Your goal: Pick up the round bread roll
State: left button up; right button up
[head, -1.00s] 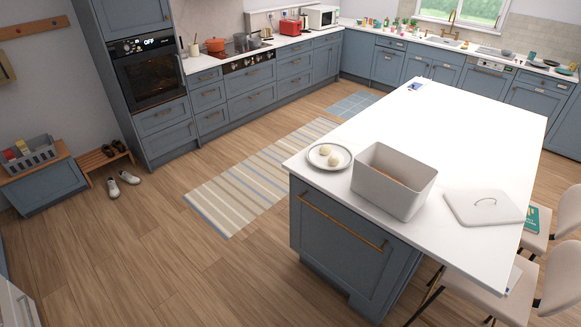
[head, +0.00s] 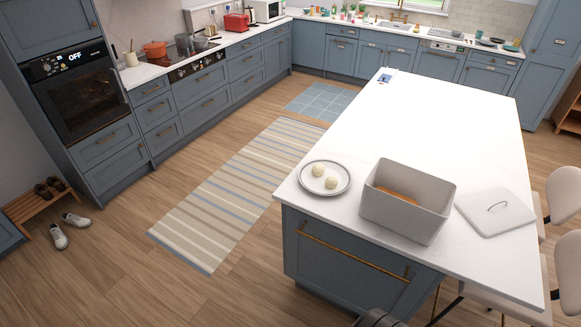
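A white plate with a dark rim (head: 325,191) lies on the near left corner of the white island top. Two pale round pieces, one farther back (head: 318,169) and one nearer (head: 331,182), sit on it; I cannot tell whether either is a bread roll. A light grey open bin (head: 405,222) stands to the right of the plate. Something orange-brown, like bread (head: 397,194), shows inside it, mostly hidden by the walls, so its shape is unclear.
A pale lid with a handle (head: 496,212) lies flat to the right of the bin. Beige chairs (head: 563,192) stand along the island's right side. A striped rug (head: 240,190) lies left.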

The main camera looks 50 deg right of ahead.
aim_at(330, 182)
jog(key=i, duration=1.85)
jog(key=z, duration=0.7)
jog(key=i, duration=0.95)
jog(key=z, duration=1.7)
jog(key=i, duration=0.8)
jog(key=z, duration=0.75)
